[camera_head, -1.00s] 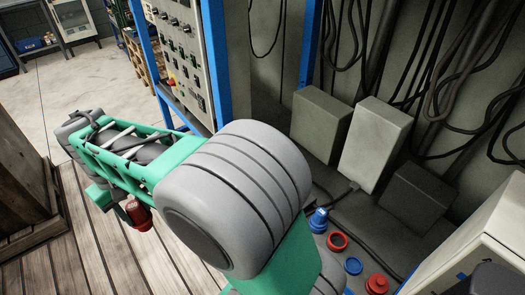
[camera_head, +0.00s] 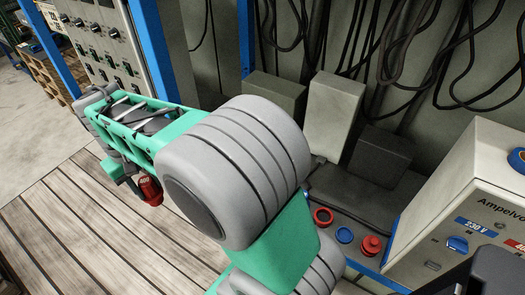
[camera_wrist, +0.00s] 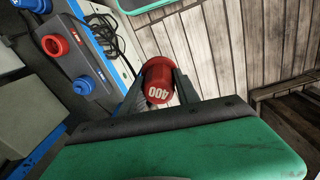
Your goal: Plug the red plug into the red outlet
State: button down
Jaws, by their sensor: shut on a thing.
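The red plug (camera_head: 150,190), marked 400, hangs at the end of my arm at left in the head view. In the wrist view the red plug (camera_wrist: 158,82) sits between the two dark fingers of my gripper (camera_wrist: 160,94), which is shut on it. In the wrist view the red outlet (camera_wrist: 55,46) is at upper left. My arm hides part of the panel in the head view.
A white 230 V box (camera_head: 470,215) stands at right. Grey boxes (camera_head: 333,115) and hanging cables stand behind. A blue plug (camera_wrist: 36,5) shows in the wrist view.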

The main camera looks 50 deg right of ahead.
jog(key=s+d+f+m, duration=0.1)
jog(key=d+f+m, duration=0.15)
jog(key=d, duration=0.65)
jog(key=s+d+f+m, duration=0.1)
jog(key=d+f+m, duration=0.15)
jog(key=d, duration=0.65)
jog(key=s+d+f+m, duration=0.25)
jog(key=s+d, duration=0.25)
jog(key=d, duration=0.3)
jog(key=s+d+f+m, duration=0.2)
jog(key=s+d+m, duration=0.25)
jog(key=d, duration=0.35)
jog(key=shift+n, duration=0.6)
jog(key=f+b, duration=0.1)
jog(key=f, duration=0.1)
jog(key=f+b, duration=0.3)
jog(key=shift+s+d+f, duration=0.15)
jog(key=shift+s+f, duration=0.15)
jog(key=shift+f, duration=0.2)
jog(key=shift+f, duration=0.5)
jog(key=shift+f+b, duration=0.3)
